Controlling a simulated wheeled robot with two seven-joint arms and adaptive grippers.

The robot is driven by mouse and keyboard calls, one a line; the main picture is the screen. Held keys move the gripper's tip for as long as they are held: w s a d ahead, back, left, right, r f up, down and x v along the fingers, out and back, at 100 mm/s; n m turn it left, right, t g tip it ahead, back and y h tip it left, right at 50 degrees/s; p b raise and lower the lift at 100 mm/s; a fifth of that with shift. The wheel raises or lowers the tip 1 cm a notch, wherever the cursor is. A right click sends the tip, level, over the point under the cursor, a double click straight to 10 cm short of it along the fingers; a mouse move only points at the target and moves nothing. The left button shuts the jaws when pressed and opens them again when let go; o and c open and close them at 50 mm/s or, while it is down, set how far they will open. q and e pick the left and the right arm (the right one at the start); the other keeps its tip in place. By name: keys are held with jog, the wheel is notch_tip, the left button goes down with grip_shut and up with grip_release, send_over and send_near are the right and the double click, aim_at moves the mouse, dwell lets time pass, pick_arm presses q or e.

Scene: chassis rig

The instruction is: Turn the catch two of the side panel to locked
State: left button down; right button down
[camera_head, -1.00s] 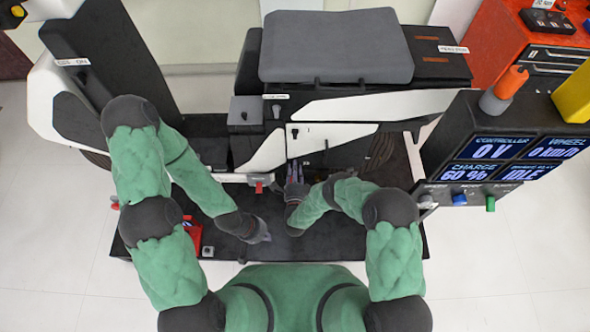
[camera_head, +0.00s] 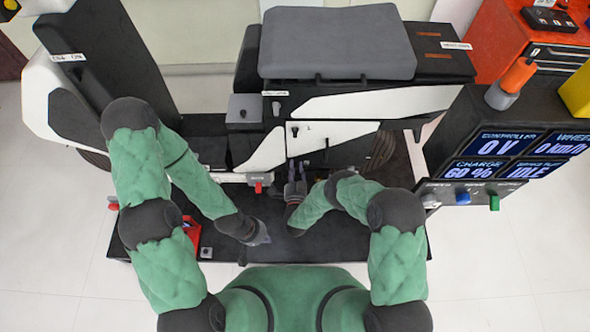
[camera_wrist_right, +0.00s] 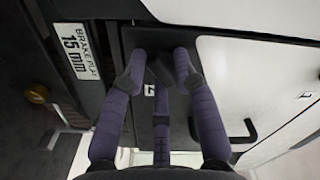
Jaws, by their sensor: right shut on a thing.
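The side panel (camera_head: 330,130) is a white and black panel low on the vehicle's flank, also in the right wrist view (camera_wrist_right: 235,75). My right gripper (camera_head: 296,165) reaches up to its lower edge.
A black handle (camera_wrist_right: 245,131) sticks out right of the fingers in the wrist view. A red tab (camera_head: 258,187) and a red box (camera_head: 191,232) lie left. A display console (camera_head: 510,150) stands right.

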jog(key=n, duration=0.3)
jog(key=n+b, duration=0.1)
jog(key=n, duration=0.3)
jog(key=n+b, duration=0.1)
jog(key=n, duration=0.2)
jog(key=shift+s+d+f, duration=0.15)
jog(key=shift+d, duration=0.1)
jog(key=shift+n, duration=0.5)
jog(key=c, duration=1.1)
grip_release()
jog(key=shift+d, duration=0.1)
jog(key=shift+r, duration=0.2)
